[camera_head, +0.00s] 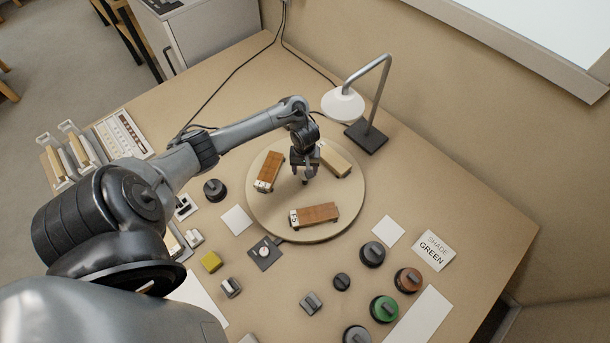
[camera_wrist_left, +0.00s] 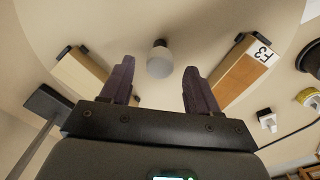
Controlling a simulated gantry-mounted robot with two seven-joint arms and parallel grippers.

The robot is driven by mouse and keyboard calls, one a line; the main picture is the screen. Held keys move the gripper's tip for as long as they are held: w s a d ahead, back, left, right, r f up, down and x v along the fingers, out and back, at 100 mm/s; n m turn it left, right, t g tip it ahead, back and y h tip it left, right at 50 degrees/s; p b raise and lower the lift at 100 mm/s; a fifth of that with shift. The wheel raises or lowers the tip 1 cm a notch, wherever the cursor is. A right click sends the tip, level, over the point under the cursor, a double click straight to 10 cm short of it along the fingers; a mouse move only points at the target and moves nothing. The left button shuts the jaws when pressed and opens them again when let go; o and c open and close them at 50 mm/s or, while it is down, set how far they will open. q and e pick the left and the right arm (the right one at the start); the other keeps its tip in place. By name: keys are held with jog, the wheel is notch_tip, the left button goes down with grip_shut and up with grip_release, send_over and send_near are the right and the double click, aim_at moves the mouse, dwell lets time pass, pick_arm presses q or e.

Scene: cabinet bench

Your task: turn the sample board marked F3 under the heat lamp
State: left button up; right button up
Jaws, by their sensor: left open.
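The F3 board (camera_head: 268,172), brown with a white label at its lower end, lies on the left of the round turntable (camera_head: 262,215). Its F3 label reads clearly in the left wrist view (camera_wrist_left: 246,70). My left gripper (camera_head: 304,178) is open, pointing down over the turntable's middle, right of the F3 board. In the wrist view a pale rounded peg (camera_wrist_left: 159,60) shows between and beyond its fingers; I cannot tell how close it is. The heat lamp (camera_head: 342,105) stands behind the turntable. My right gripper is not in view.
Another brown board (camera_head: 315,214) lies at the turntable's front and a paler one (camera_head: 335,160) at its back right. A small dial plate (camera_head: 264,252) sits at the front edge. Several knobs (camera_head: 383,308) and a SHADE GREEN card (camera_head: 434,250) lie front right.

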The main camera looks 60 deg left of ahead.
pick_arm(q)
jog(key=shift+f, duration=1)
jog(key=shift+c, duration=0.2)
grip_shut()
